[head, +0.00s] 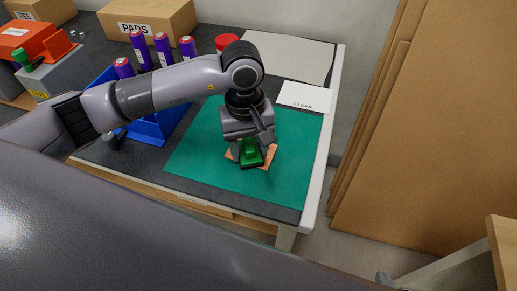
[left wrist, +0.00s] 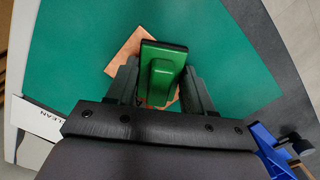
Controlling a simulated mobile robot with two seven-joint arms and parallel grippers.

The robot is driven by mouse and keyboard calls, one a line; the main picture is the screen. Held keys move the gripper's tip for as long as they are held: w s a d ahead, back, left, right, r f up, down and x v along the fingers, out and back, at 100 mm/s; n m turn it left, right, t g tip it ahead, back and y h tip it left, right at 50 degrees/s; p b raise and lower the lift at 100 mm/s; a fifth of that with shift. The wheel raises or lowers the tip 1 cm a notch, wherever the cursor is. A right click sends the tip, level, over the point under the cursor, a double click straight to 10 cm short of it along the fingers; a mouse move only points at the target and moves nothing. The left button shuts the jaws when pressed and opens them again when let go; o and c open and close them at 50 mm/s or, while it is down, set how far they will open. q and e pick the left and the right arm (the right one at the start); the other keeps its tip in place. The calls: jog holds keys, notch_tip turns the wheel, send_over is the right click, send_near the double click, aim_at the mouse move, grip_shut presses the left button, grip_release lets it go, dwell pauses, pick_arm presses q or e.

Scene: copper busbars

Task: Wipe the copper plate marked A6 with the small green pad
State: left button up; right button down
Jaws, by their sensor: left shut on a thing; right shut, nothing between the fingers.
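A copper plate (head: 270,156) lies on the green mat (head: 200,150). No A6 mark can be read on it. It also shows in the left wrist view (left wrist: 127,52), partly hidden behind the green pad and my gripper. My left gripper (head: 251,158) points down over the plate and is shut on the small green pad (left wrist: 166,66). The pad (head: 249,147) is over the plate; I cannot tell whether its underside touches the copper. My right gripper is not in view.
A white CLEAN card (head: 305,97) lies beyond the mat, in front of a pale grey sheet (head: 290,55). A blue rack (head: 150,128), purple bottles (head: 138,45), a red-topped container (head: 227,42) and a PADS box (head: 148,20) stand left and behind. The mat around the plate is clear.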

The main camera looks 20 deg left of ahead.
pick_arm(q)
jog(key=shift+s+a+f+b, duration=0.1)
jog(key=shift+a+b, duration=0.2)
jog(key=shift+a, duration=0.85)
jog(key=shift+s+a+b, duration=0.1)
jog(key=shift+a+b, duration=0.2)
jog(key=shift+a, duration=0.85)
jog(key=shift+w+r+p, duration=0.1)
jog(key=shift+r+p, duration=1.6)
jog(key=shift+r, duration=1.35)
jog(key=shift+r, duration=0.2)
jog(key=shift+r+p, duration=0.5)
jog(key=shift+r, duration=0.9)
